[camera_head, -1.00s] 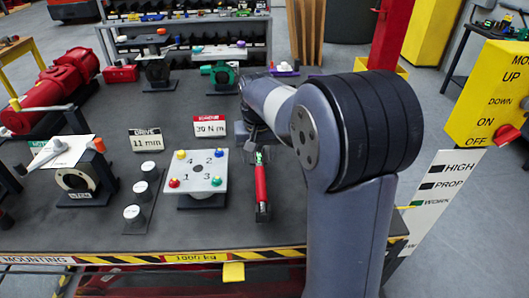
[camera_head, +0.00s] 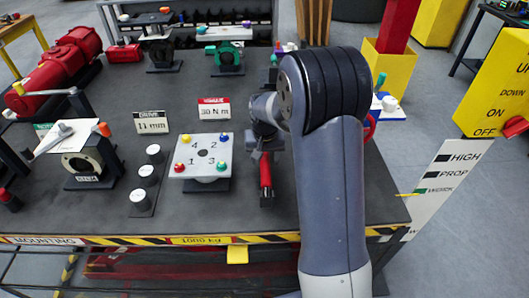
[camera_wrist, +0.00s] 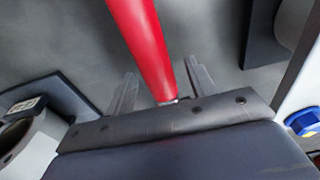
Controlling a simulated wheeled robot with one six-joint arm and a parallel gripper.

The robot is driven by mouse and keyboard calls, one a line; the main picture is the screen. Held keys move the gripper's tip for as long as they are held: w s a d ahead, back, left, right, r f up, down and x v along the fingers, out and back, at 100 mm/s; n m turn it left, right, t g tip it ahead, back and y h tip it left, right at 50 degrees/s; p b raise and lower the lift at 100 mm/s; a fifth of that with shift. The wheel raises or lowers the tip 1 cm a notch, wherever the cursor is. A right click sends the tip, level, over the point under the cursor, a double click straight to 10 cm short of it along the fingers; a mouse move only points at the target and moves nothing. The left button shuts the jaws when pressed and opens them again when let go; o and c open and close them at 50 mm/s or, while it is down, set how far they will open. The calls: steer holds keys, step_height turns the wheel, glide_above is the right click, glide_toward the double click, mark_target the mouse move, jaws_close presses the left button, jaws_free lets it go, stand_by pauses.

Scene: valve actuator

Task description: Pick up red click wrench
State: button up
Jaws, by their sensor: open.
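The red click wrench (camera_head: 265,172) lies on the dark table top, right of the white numbered plate. Its far end is hidden under my gripper and arm in the head view. My gripper (camera_head: 263,146) is over the wrench's far part, pointing down. In the wrist view, the red wrench handle (camera_wrist: 145,45) runs down the picture between the two open fingers of my gripper (camera_wrist: 160,70). The fingers stand apart from the handle on both sides. I cannot tell how far above the table the fingertips are.
The white plate (camera_head: 201,152) with coloured knobs stands close left of the wrench. A 30 N m sign (camera_head: 214,108) and an 11 mm sign (camera_head: 152,121) stand behind it. Several white-topped cylinders (camera_head: 146,171) stand further left. The table's striped front edge (camera_head: 200,240) is near.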

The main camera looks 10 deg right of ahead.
steer(key=shift+f, duration=0.45)
steer(key=shift+r, duration=0.1)
jaws_close()
